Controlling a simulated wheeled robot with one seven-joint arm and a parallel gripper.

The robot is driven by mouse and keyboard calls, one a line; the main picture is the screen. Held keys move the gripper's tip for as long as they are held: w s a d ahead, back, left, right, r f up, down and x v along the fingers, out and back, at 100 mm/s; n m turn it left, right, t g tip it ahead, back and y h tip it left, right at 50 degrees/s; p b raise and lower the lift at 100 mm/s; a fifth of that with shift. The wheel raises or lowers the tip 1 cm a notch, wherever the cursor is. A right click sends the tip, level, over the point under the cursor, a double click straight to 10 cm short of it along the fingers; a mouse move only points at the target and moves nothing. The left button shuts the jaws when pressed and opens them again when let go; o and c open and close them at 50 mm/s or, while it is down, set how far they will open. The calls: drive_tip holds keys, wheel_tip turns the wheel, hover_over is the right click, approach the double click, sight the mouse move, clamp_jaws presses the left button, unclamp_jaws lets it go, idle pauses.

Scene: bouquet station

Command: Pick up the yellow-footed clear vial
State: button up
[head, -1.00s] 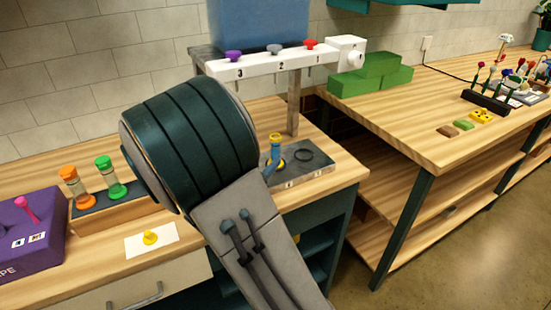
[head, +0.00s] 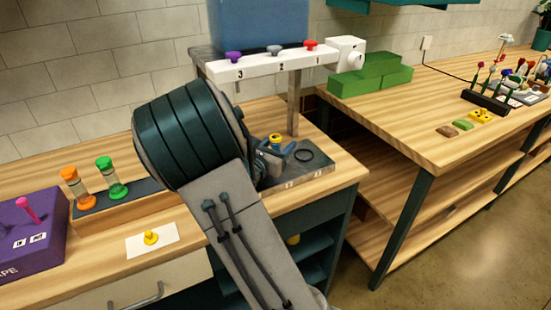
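The yellow-footed clear vial (head: 276,138) stands on the dark plate (head: 318,178) under the white dispenser bar. Only its yellow upper end shows clearly; its clear body and foot are hidden behind my gripper. My gripper (head: 276,153) is at the vial, with blue finger parts beside and in front of it. My own arm covers most of the gripper. I cannot tell whether the fingers touch the vial or how far apart they are.
The white dispenser bar (head: 262,67) with purple, grey and red knobs runs above the plate. An orange vial (head: 75,187) and a green vial (head: 111,177) stand in a rack at left. A yellow knob (head: 151,238) sits on a white card. Green blocks (head: 370,77) lie on the right table.

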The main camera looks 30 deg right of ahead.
clamp_jaws()
drive_tip(key=shift+r, duration=0.1)
